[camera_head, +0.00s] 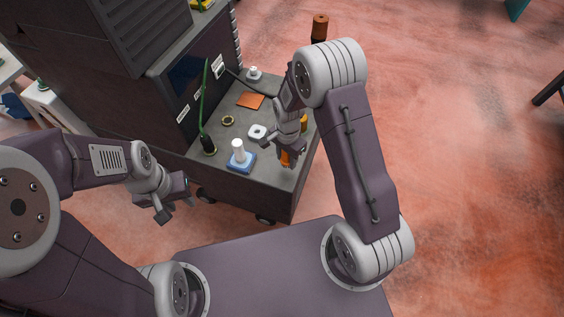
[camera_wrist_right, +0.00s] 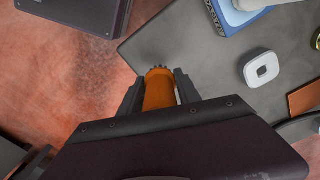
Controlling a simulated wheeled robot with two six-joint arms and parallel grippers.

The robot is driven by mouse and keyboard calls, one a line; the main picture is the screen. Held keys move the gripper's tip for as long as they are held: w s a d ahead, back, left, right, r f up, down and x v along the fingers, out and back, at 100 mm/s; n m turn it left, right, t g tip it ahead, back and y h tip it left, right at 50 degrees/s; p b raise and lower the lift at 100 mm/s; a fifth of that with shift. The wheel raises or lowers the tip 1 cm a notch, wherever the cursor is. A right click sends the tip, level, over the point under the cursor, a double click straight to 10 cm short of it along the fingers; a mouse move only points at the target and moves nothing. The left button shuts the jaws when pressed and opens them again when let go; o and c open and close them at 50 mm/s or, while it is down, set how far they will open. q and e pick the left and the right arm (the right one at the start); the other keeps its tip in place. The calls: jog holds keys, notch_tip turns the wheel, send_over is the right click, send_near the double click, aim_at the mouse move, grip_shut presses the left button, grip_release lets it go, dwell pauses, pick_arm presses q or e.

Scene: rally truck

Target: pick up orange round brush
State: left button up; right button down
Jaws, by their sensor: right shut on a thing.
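The orange round brush (camera_wrist_right: 159,88) is between the fingers of my right gripper (camera_wrist_right: 160,85), with its dark toothed end showing past the fingertips in the right wrist view. In the head view the orange brush (camera_head: 285,158) shows under my right gripper (camera_head: 287,156), near the right front edge of the grey cart top (camera_head: 222,172). The right gripper is shut on it. Whether the brush touches the cart top I cannot tell. My left gripper (camera_head: 172,207) is off the cart at the lower left, its fingers apart with nothing seen between them.
A blue block with a white knob (camera_head: 239,157), a white square ring (camera_head: 257,132), a brass ring (camera_head: 227,120) and an orange square (camera_head: 250,100) lie on the cart. A dark cabinet (camera_head: 170,90) with a green cable stands behind. Red floor lies right of the cart.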

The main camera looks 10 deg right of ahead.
jog(key=d+r+p, duration=0.1)
jog(key=d+r, duration=0.5)
jog(key=d, duration=0.4)
jog(key=shift+s+p, duration=0.35)
jog(key=shift+s, duration=0.05)
jog(key=c, duration=1.4)
grip_release()
jog(key=shift+f, duration=0.1)
grip_shut()
